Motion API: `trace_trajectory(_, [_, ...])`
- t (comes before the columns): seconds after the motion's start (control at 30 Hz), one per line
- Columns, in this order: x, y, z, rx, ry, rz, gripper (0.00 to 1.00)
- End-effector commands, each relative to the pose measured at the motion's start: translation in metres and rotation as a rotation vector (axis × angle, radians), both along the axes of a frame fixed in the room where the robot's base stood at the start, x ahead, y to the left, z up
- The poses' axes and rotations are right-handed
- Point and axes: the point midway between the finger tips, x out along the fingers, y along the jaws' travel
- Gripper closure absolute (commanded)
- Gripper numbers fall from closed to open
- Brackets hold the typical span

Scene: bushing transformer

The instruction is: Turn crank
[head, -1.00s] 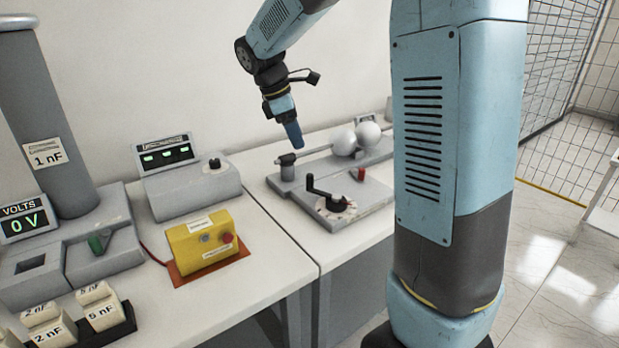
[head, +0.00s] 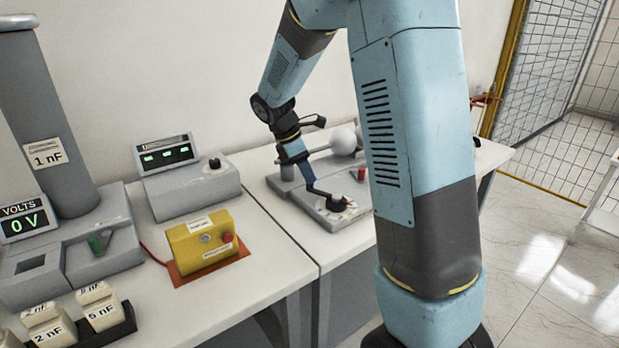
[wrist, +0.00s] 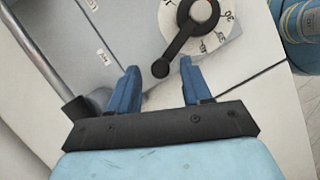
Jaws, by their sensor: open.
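The black crank (head: 336,200) sits on a white numbered dial on the grey device at the right bench. In the wrist view the crank arm (wrist: 181,43) runs from its hub down-left to a round black handle end (wrist: 160,69). My gripper (wrist: 159,66) has its two blue fingers apart, with the handle end in the gap between the fingertips as seen from the wrist. I cannot tell whether either finger touches it. In the head view my gripper (head: 309,183) points down at the crank and hides part of its handle.
A red knob (head: 361,174) and pale spheres (head: 344,141) on a rod stand close behind the crank. A yellow box (head: 203,243) with a red button sits on the left bench. A grey meter box (head: 190,185) stands behind it.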

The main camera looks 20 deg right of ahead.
Motion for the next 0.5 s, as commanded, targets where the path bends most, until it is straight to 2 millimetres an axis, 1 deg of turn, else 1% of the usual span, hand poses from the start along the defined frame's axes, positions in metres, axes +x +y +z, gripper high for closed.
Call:
trace_trajectory(0.03, [-0.001,-0.003,-0.007,-0.001,0.002,-0.001,0.51])
trace_trajectory(0.2, [-0.001,-0.009,-0.021,-0.001,0.001,0.0,0.51])
trace_trajectory(0.33, [-0.001,-0.011,-0.025,0.0,0.0,0.0,0.51])
trace_trajectory(0.5, [-0.001,-0.011,-0.026,0.0,-0.001,-0.001,0.51])
